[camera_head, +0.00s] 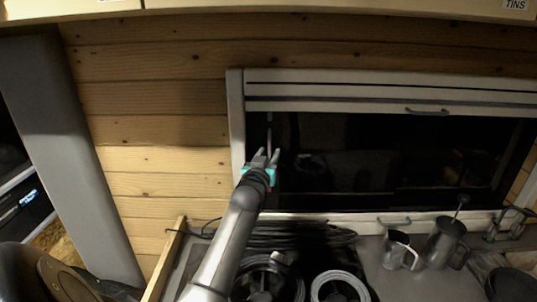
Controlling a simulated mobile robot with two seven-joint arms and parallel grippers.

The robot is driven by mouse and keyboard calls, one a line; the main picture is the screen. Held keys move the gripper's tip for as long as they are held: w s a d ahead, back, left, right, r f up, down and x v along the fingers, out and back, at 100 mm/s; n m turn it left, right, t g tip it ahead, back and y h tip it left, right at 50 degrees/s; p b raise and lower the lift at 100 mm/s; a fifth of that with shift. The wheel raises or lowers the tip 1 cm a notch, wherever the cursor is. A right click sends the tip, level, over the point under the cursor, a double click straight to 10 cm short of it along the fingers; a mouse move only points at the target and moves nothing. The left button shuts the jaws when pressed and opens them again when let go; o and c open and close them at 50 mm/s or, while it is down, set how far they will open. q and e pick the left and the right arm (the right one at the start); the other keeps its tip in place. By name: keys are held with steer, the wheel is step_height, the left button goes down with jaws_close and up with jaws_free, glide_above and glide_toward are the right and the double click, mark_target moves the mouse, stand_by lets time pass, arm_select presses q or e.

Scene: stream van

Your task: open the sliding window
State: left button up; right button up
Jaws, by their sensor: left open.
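The sliding window (385,150) is a dark pane in a white frame (237,125) set in the wooden wall. A thin upright handle bar (269,132) shows near the pane's left edge. My left gripper (266,156) is open in front of the pane's left part, with its fingertips around the bottom of the bar as seen here. I cannot tell whether the fingers touch it. My left arm comes up from below and hides part of the counter. My right gripper is not in view.
Below the window, the counter holds coiled black cables (300,236), a white ring (340,285), a metal cup (398,251) and a metal jug (443,243). A blind (390,90) with a small handle spans the window top. A grey panel (75,150) stands at left.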

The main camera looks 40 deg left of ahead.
arm_select(q)
steer(key=shift+w+a, duration=0.2)
steer(key=shift+w, duration=0.1)
jaws_close()
stand_by(1.4)
